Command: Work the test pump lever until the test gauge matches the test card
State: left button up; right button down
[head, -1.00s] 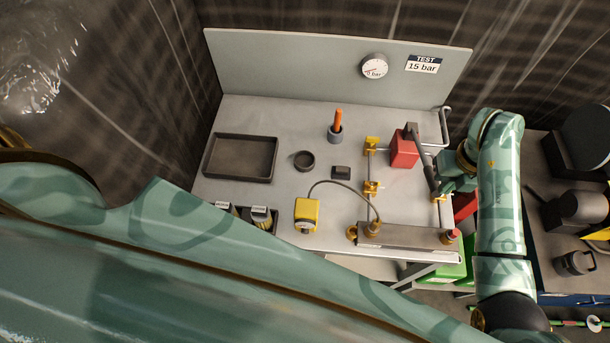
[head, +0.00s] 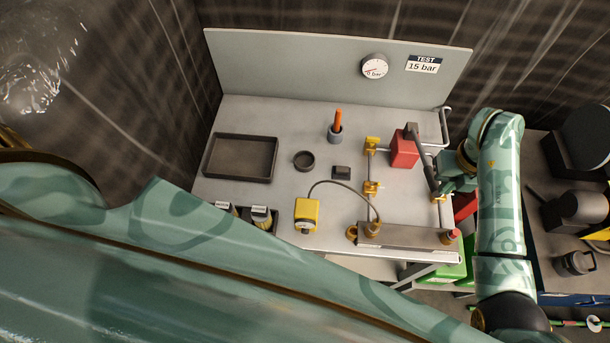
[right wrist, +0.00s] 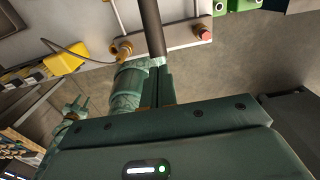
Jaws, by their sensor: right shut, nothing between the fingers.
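The test gauge (head: 374,66) is a round white dial on the grey back panel and reads 0 bar. The test card (head: 423,65) to its right says TEST 15 bar. The test pump (head: 403,149) is a red block at the right of the bench. Its dark lever (head: 422,164) slants down to the right from the pump's top. My right gripper (head: 439,187) is shut at the lever's lower end, with nothing gripped. In the right wrist view the dark lever (right wrist: 152,28) runs down to the fingertips (right wrist: 160,87); contact is unclear.
A black tray (head: 215,165), a dark ring (head: 304,160), an orange-handled tool (head: 337,122) and a yellow box (head: 306,213) stand on the bench. Yellow clamps (head: 371,188) and a metal bar (head: 405,236) lie near the pump. My green arm covers the foreground.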

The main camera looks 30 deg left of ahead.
aim_at(435, 198)
notch_tip(435, 198, down, 8)
jog(key=b, duration=0.5)
jog(key=shift+f+b, duration=0.1)
jog(key=shift+b, duration=0.2)
notch_tip(435, 198, up, 11)
jog(key=p, duration=1.1)
dwell(1.2)
dwell(0.5)
